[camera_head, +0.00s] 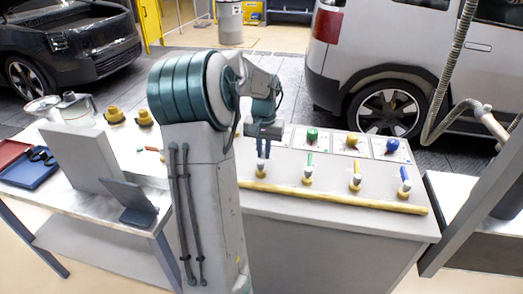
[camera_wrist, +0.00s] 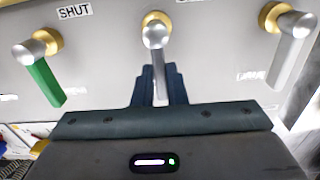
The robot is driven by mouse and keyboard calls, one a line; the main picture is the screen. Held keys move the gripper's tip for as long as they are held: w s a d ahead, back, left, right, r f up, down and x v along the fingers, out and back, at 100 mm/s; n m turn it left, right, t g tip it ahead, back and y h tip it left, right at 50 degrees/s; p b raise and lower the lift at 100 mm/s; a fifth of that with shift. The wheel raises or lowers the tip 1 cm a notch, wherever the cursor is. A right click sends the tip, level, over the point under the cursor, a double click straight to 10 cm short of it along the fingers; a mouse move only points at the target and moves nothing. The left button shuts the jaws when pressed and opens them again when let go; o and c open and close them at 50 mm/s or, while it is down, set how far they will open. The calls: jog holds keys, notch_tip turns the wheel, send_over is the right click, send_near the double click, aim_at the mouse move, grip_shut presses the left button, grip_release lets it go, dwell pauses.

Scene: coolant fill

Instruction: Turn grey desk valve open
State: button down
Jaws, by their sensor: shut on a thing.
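The grey desk valve (camera_wrist: 155,32) is in the middle of the wrist view, with a round silver hub on a brass base. Its grey lever (camera_wrist: 160,88) points down the picture between the two fingers of my gripper (camera_wrist: 160,86). My gripper is shut on that lever. In the head view my gripper (camera_head: 262,160) reaches down onto the desk top, left of the green-levered valve (camera_head: 308,172); its fingers hide most of the grey valve there. A printed SHUT label (camera_wrist: 75,12) lies on the panel between the green and grey valves.
Yellow-levered (camera_head: 355,178) and blue-levered (camera_head: 404,182) valves stand further right, and a pale-levered valve (camera_wrist: 290,45) shows in the wrist view. Green (camera_head: 312,135), yellow (camera_head: 352,141) and blue (camera_head: 393,146) knobs stand behind. A yellow pipe (camera_head: 335,199) runs along the front.

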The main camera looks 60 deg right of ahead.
jog(key=c, duration=1.5)
grip_release()
jog(key=shift+s, duration=0.2)
jog(key=shift+o, duration=0.2)
jog(key=shift+w, duration=0.1)
notch_tip(320, 180, up, 14)
jog(key=shift+f, duration=0.1)
